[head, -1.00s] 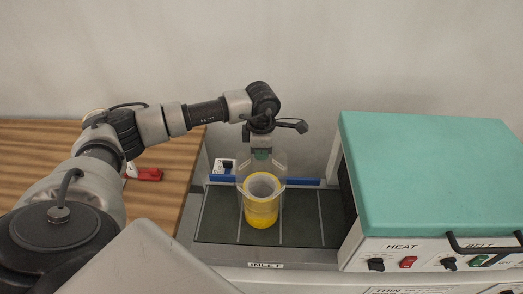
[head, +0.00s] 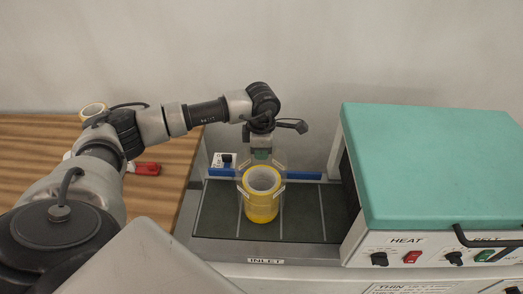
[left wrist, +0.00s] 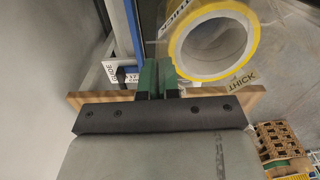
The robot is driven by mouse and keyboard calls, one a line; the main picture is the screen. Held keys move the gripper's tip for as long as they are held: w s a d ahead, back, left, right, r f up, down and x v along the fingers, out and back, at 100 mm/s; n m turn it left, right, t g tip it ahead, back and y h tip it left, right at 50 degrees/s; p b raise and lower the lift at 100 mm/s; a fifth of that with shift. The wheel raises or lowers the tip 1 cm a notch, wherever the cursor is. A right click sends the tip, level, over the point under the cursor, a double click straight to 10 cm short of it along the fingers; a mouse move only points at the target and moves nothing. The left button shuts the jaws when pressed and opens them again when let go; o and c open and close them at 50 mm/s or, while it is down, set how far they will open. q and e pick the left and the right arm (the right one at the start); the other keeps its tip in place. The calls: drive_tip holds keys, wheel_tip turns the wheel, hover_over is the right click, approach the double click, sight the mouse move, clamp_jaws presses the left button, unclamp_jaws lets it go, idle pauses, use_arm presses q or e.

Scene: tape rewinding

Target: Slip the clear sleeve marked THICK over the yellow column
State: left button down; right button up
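The yellow column (head: 261,211) stands upright on the dark belt at the inlet, with a pale hollow core. It also shows from above in the left wrist view (left wrist: 256,40). The clear sleeve (head: 279,189) surrounds the column. Its faint wall is hard to make out, so how far down it reaches is unclear. Its white THICK labels (left wrist: 241,80) show in the left wrist view. My left gripper (head: 262,157) is above the column's far side, its green fingers (left wrist: 158,75) closed together at the sleeve's edge. My right gripper is out of view.
The belt (head: 310,212) is clear beside the column. A machine with a teal lid (head: 430,165) stands at right. A blue rail (head: 302,175) runs behind the belt. A wooden table (head: 50,135) at left holds a yellow roll (head: 93,109) and a red object (head: 148,169).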

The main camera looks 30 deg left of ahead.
use_arm(q)
drive_tip(key=shift+f+b, duration=0.8)
drive_tip(key=shift+f, duration=0.25)
drive_tip(key=shift+s+f, duration=0.1)
drive_tip(key=shift+f, duration=0.1)
